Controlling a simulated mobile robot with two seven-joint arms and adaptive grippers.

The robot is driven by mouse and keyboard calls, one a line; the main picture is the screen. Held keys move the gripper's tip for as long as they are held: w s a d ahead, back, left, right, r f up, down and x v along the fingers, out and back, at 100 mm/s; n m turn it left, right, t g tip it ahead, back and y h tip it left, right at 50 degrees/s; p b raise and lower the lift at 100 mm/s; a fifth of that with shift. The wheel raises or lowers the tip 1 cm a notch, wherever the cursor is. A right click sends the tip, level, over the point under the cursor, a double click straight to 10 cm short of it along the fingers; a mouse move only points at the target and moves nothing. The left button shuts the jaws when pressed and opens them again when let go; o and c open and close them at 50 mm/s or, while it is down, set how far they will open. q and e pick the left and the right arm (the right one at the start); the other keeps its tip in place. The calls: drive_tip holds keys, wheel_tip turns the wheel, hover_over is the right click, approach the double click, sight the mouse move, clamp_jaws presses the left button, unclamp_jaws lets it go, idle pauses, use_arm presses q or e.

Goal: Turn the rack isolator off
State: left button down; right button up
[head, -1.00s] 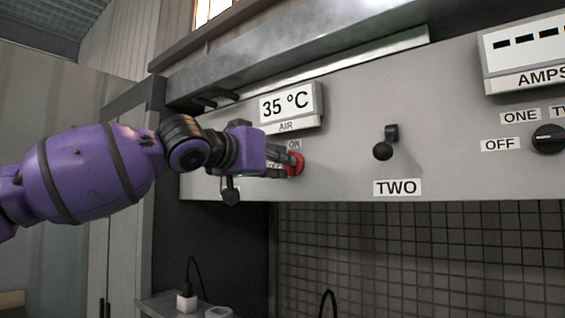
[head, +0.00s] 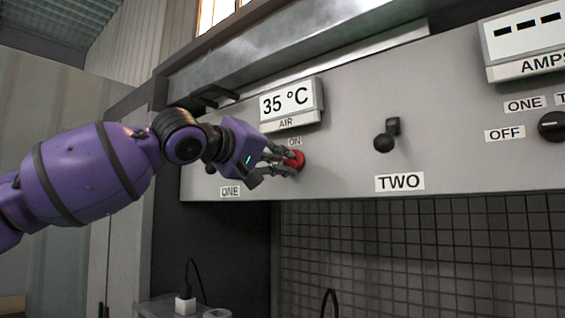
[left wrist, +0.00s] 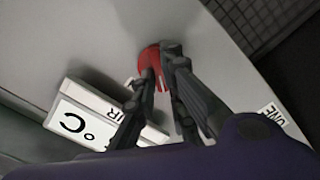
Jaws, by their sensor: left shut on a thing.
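The rack isolator is a red rotary knob (head: 294,160) on the grey panel, just below the ON label (head: 295,141) and the AIR display. My left gripper (head: 284,161) reaches it from the left, with its fingers shut on the knob. In the left wrist view the red knob (left wrist: 153,66) sits between the two dark fingertips (left wrist: 160,65), which partly cover it. The knob's pointer and any OFF label are hidden or too small to read. My right gripper is not in view.
The AIR display (head: 291,104) reading 35 °C juts out just above the knob. A black lever (head: 386,136) above the TWO label (head: 400,183) stands to the right. A selector knob (head: 552,126) is at the far right. Dark mesh (head: 420,250) lies below the panel.

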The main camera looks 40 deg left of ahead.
use_arm(q)
drive_tip(key=n, duration=0.4)
drive_tip(key=shift+f+b, duration=0.15)
drive_tip(key=shift+b, duration=0.25)
drive_tip(key=shift+n, duration=1.7)
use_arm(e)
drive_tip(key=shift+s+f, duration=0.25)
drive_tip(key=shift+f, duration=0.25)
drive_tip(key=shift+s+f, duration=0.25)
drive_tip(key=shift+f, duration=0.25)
use_arm(q)
drive_tip(key=c, duration=1.8)
unclamp_jaws()
drive_tip(key=s+a, duration=0.1)
drive_tip(key=s, duration=1.1)
